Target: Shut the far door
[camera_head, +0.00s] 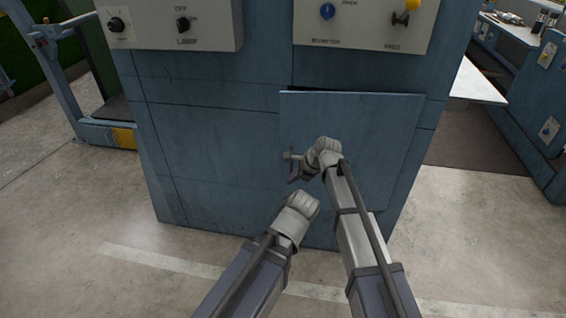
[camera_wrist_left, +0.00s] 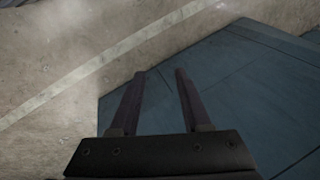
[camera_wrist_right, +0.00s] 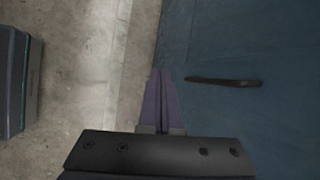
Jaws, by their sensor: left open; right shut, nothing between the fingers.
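A blue door (camera_head: 370,125) on the front of a blue cabinet (camera_head: 200,120) stands slightly ajar, with a dark gap along its top edge. Its handle (camera_head: 290,155) is near the left edge. It also shows as a dark bar in the right wrist view (camera_wrist_right: 222,82). My right gripper (camera_head: 293,178) is shut and empty, just beside the handle and apart from it in the wrist view. My left gripper (camera_wrist_left: 158,95) is open and empty, low in front of the cabinet. In the head view its fingers are hidden behind its wrist.
Control panels with knobs (camera_head: 190,24) (camera_head: 365,25) sit above the door. A blue frame machine (camera_head: 60,85) stands at the left, and another blue cabinet (camera_head: 545,100) at the right. The concrete floor (camera_head: 75,210) around the cabinet is clear.

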